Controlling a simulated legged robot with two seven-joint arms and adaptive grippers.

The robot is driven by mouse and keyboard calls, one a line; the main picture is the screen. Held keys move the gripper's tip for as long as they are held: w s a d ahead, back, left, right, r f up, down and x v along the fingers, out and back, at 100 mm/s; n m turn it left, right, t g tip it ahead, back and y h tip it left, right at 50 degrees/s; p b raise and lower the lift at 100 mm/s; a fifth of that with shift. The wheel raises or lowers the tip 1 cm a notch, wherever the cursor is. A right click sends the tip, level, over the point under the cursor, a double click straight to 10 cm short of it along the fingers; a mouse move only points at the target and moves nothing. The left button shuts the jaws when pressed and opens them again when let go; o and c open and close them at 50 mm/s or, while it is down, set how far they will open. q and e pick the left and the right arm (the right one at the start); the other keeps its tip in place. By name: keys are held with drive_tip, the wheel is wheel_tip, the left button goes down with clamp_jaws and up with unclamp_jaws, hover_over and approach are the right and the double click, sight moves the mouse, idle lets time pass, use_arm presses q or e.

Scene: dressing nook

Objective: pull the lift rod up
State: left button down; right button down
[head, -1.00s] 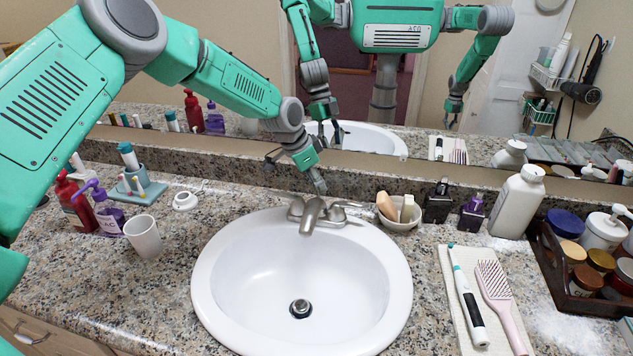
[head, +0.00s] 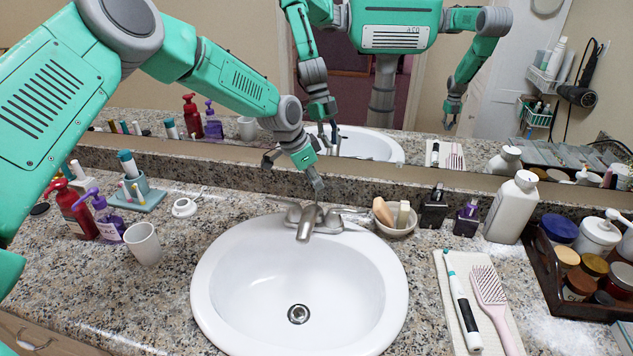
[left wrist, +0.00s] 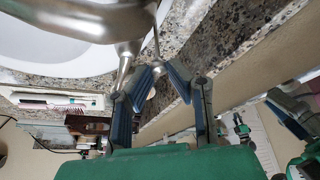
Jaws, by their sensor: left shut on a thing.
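The steel faucet (head: 308,224) stands at the back rim of the white oval sink (head: 300,285). My left gripper (head: 318,192) points down just behind the faucet. In the left wrist view its two blue-padded fingers (left wrist: 162,72) close in on a thin metal lift rod (left wrist: 156,42) beside the large faucet body (left wrist: 85,18). The gripper is shut on the rod near its end. The rod is hidden behind the faucet and fingers in the head view. My right gripper shows only as a small mirror reflection.
A bowl with soap (head: 395,222) and dark bottles (head: 434,208) stand right of the faucet. A white cup (head: 143,243) and pump bottles (head: 104,215) stand left. The mirror (head: 400,150) rises close behind my gripper. The counter around the sink's left is mostly clear.

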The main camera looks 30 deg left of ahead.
use_arm(q)
drive_tip(key=c, duration=1.5)
unclamp_jaws()
drive_tip(key=shift+a+r, duration=0.15)
drive_tip(key=shift+r, duration=0.05)
drive_tip(key=shift+s, duration=0.1)
drive_tip(key=shift+a, duration=0.1)
drive_tip(key=v, duration=1.1)
drive_tip(key=shift+a+r, duration=0.2)
drive_tip(key=shift+r, duration=0.15)
drive_tip(key=shift+s, duration=0.1)
